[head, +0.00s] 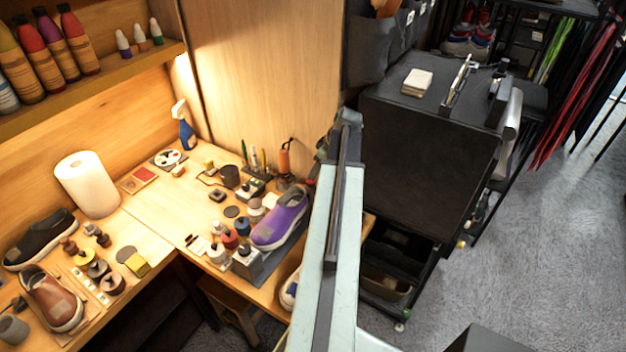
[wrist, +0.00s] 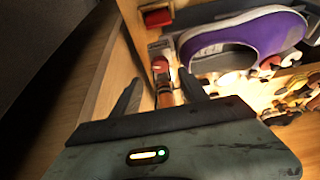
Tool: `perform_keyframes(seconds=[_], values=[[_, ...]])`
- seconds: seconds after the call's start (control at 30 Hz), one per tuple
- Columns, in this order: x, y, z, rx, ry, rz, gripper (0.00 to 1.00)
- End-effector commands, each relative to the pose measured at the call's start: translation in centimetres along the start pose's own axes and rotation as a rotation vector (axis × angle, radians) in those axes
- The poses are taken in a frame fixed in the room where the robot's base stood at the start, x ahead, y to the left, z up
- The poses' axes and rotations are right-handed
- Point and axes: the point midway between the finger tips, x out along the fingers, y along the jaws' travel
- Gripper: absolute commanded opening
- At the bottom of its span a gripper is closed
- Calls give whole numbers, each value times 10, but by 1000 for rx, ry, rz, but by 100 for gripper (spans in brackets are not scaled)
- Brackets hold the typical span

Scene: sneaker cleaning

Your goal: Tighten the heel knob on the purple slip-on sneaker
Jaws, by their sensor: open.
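The purple slip-on sneaker (head: 282,219) sits on a grey stand (head: 262,266) at the right end of the workbench in the head view. In the wrist view the sneaker (wrist: 262,32) lies across the upper right, beyond my gripper. My gripper (wrist: 158,88) is open, its two dark fingers apart, with nothing visibly clamped. A red-topped, orange-brown item (wrist: 161,70) shows in the gap between the fingers, and a red block-like part (wrist: 157,17) lies above it. I cannot tell whether either is the heel knob. In the head view my arm hides the gripper.
Small bottles, pots and tools crowd the bench around the sneaker. A brown shoe (head: 52,298), a dark shoe (head: 40,240) and a paper roll (head: 87,184) stand at the left. A black cabinet (head: 430,140) is right of my arm. Grey floor (head: 500,255) is open at right.

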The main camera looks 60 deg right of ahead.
Motion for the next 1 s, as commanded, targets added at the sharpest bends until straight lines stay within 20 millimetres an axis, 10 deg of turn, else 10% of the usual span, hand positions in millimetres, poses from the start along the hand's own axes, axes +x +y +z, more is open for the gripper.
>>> perform_keyframes(seconds=[0.33, 0.67, 0.87, 1.0], values=[[65, 0, 3, 0, -1, 0, 51], [70, 0, 0, 1, -1, 0, 51], [70, 0, 0, 1, -1, 0, 1], [70, -1, 1, 21, -2, 9, 0]])
